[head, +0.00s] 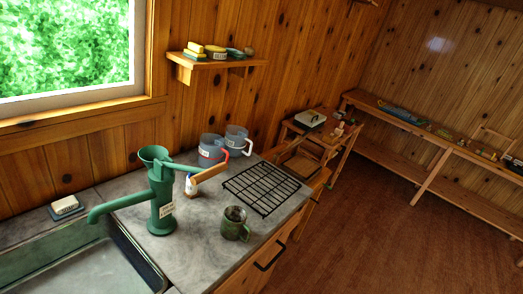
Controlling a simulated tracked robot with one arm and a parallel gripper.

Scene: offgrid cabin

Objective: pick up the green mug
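The green mug (235,223) stands upright on the grey stone counter, near its front edge. Its handle points to the lower right, and its inside looks dark. It is to the right of a green hand pump (160,200) and in front of a black wire rack (262,186). Nothing covers the mug in the head view. My gripper does not show in this view.
The pump's wooden handle (209,173) juts out behind the mug. A sink (90,268) is at lower left. Brown floor (370,230) is open at right.

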